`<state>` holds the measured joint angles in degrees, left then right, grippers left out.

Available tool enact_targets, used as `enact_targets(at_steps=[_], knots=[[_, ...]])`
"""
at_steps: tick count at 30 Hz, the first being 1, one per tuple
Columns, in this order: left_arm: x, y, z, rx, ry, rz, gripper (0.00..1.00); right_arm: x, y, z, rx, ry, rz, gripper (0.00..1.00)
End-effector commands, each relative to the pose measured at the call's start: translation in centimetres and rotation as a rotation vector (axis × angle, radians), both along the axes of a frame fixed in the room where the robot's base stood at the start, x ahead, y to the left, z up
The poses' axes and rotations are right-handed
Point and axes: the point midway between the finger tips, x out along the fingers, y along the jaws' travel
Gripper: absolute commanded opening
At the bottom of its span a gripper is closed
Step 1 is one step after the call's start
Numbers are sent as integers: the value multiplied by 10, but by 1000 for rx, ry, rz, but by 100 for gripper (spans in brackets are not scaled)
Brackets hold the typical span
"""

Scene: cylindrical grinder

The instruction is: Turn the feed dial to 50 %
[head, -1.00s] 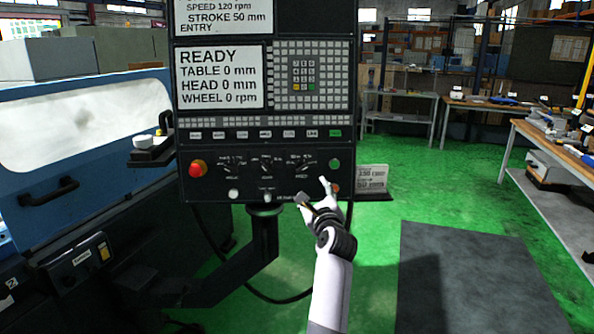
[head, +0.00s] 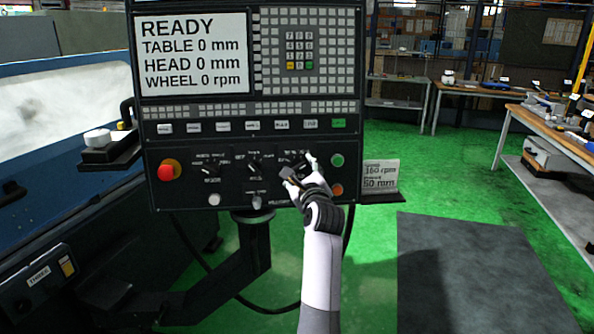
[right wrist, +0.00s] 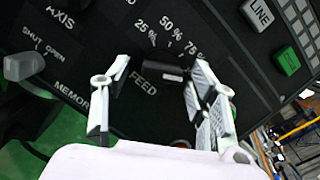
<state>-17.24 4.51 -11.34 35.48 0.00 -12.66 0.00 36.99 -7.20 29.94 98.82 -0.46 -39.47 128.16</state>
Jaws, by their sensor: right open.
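The feed dial (right wrist: 163,71) is a black bar-shaped knob on the dark control panel. The labels 25 %, 50 % and 75 % stand above it in the right wrist view, and FEED is printed below. I cannot tell surely which mark it points at. My right gripper (right wrist: 160,66) is open, with one finger on each side of the dial; gaps show, and contact is not clear. In the head view my right gripper (head: 298,166) is at the panel's lower right and partly hides the dial. My left gripper is not in view.
Two similar dials, the nearer one (head: 255,167), sit left of the feed dial. A green button (head: 337,160) and an orange button (head: 336,190) are close on the right. A red stop button (head: 168,170) is at the panel's left. A card (head: 380,174) stands beside the panel.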

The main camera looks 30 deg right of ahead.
Motion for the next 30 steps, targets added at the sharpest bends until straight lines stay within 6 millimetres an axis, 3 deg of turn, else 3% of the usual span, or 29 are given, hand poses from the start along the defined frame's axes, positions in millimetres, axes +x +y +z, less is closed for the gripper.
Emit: enact_targets(at_steps=[7, 27, 30], knots=[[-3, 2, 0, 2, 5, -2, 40, 0, 0, 0, -1, 0, 0, 53], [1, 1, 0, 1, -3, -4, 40, 0, 0, 0, 0, 0, 0, 8], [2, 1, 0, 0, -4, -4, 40, 0, 0, 0, -1, 0, 0, 6]])
